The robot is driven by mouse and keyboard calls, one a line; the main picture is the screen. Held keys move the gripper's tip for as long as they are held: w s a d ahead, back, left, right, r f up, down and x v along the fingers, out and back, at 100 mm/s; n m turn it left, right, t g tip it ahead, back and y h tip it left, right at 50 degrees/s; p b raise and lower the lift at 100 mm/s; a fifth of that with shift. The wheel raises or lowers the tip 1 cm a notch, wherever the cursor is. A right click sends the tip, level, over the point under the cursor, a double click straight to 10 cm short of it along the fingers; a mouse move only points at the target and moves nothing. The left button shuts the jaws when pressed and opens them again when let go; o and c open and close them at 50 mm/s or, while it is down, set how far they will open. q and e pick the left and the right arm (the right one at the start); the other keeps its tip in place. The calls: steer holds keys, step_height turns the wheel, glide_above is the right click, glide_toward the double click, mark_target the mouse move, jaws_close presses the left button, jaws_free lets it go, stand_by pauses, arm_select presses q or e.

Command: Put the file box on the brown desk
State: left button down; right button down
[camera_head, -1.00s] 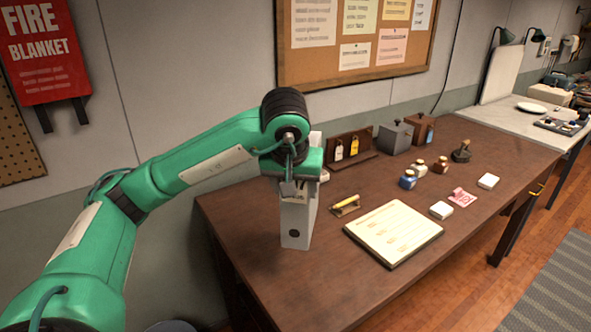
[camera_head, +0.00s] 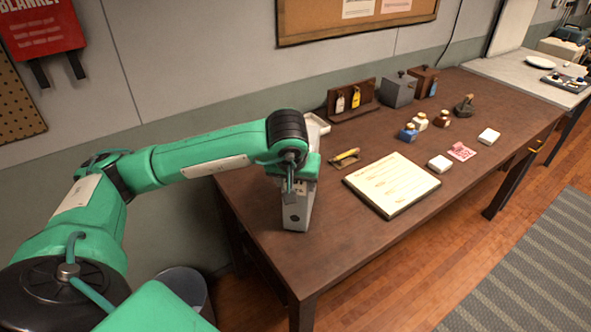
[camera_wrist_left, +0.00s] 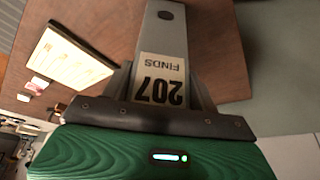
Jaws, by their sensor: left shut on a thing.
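The grey file box (camera_head: 297,212) stands upright at the left end of the brown desk (camera_head: 330,250). It appears to touch the desk top. My left gripper (camera_head: 297,182) is above it and shut on its upper part. In the left wrist view the file box (camera_wrist_left: 190,30) shows a label reading "207 FINDS", and the dark gripper edge (camera_wrist_left: 158,118) lies across its near end. The gripper's fingertips are mostly hidden. My right gripper is not in view.
A cream notepad (camera_head: 392,184) and a yellow-handled item (camera_head: 345,158) lie right of the box. A white tray (camera_head: 316,126) is behind my gripper. Small bottles (camera_head: 408,133), a grey box (camera_head: 398,89) and a tag rack (camera_head: 352,98) stand farther back. The desk's front left is clear.

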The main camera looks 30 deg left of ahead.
arm_select(q)
steer(key=shift+f, duration=0.35)
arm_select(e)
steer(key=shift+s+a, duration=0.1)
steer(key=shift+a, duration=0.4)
arm_select(q)
steer(key=shift+c, duration=2)
jaws_free()
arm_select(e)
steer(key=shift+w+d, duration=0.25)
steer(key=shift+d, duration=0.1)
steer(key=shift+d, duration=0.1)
arm_select(q)
steer(key=b+v, duration=0.2)
steer(key=v, duration=1)
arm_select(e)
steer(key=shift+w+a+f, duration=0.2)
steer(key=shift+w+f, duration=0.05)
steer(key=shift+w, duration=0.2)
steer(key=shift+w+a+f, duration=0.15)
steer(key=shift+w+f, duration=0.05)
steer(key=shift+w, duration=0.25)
